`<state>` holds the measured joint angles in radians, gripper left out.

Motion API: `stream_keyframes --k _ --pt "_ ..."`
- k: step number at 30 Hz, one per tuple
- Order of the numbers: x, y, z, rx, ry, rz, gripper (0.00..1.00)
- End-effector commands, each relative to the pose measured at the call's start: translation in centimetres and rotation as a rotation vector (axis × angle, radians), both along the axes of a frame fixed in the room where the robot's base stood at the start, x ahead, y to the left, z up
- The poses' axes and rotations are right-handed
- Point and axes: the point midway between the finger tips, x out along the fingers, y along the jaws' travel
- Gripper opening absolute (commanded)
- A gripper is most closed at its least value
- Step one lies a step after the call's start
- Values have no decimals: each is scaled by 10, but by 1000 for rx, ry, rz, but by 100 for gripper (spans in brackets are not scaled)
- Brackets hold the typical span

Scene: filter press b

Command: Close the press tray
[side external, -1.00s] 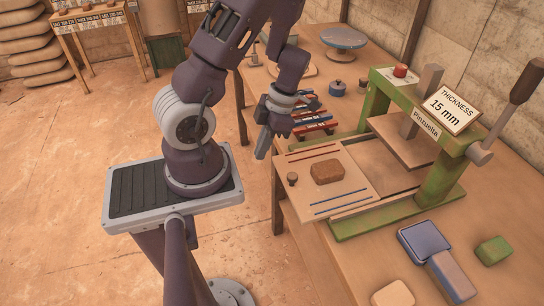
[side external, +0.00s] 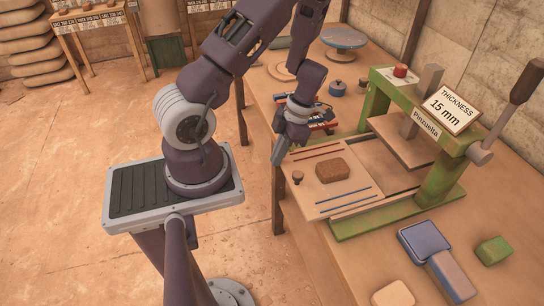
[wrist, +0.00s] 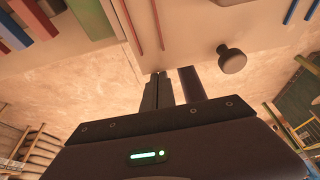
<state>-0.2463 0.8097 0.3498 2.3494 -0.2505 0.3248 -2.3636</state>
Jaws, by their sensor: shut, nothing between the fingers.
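The press tray (side external: 312,187) is a flat tan board that sticks out of the green press frame (side external: 438,185) toward the left. It carries a brown clay block (side external: 332,169), a dark round knob (side external: 297,177) near its outer edge, and thin red and blue rods. My gripper (side external: 277,161) points down at the tray's outer left edge, with its fingers together and empty. In the wrist view, the shut fingertips (wrist: 158,76) meet the tray edge beside the knob (wrist: 232,60). I cannot tell for sure whether they touch it.
A sign reading 15 mm (side external: 452,109) and a long-handled lever (side external: 510,98) top the press. A blue tray-like piece (side external: 424,243) and a green block (side external: 493,250) lie at front right. Red and blue bars lie behind my gripper. The floor left of the table is open.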

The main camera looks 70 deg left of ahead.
Motion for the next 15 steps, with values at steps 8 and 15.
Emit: stream_keyframes --k 8,15 --pt "82 1 -1 4 -9 -6 0" --pt "125 -1 0 0 -8 -4 0"
